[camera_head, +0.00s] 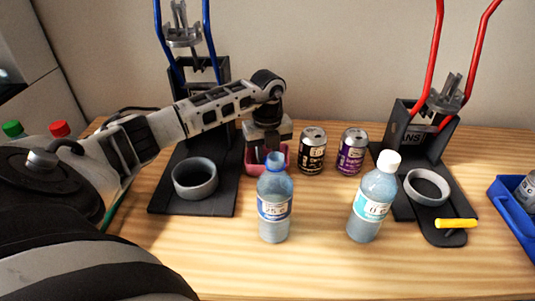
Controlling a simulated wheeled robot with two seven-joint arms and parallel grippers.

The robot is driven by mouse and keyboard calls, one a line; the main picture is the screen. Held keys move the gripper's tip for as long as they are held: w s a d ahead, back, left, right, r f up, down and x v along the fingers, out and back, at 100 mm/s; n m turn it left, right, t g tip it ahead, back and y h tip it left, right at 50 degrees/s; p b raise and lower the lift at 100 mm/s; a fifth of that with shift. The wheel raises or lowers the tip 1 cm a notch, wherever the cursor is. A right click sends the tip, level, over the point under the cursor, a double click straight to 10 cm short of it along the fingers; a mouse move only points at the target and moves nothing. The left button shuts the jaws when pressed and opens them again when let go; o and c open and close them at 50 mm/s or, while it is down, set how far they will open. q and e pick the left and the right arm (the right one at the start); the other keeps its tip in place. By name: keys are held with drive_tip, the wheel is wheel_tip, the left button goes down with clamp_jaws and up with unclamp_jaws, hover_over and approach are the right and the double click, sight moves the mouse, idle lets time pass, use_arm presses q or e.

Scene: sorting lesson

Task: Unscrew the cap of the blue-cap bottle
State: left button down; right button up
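The blue-cap bottle (274,208) stands upright on the table at the centre, with a blue label and a blue top. I cannot tell whether that top is the cap or a bare neck. My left gripper (264,151) points down just behind the bottle top, over a small pink-red container (283,161). The bottle hides part of the container and of the fingertips. I cannot tell whether the fingers hold anything. My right gripper is not in view.
A white-cap bottle (371,209) stands to the right. A black can (312,152) and a purple can (351,153) stand behind. Can-crusher stands with blue handles (157,40) and red handles (437,45) flank them. A blue crate (507,207) is far right. The front table is clear.

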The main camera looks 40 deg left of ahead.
use_arm(q)
drive_tip(key=shift+f, duration=0.1)
drive_tip(key=c, duration=1.2)
unclamp_jaws()
drive_tip(key=shift+o, duration=0.2)
wheel_tip(320, 180, up, 12)
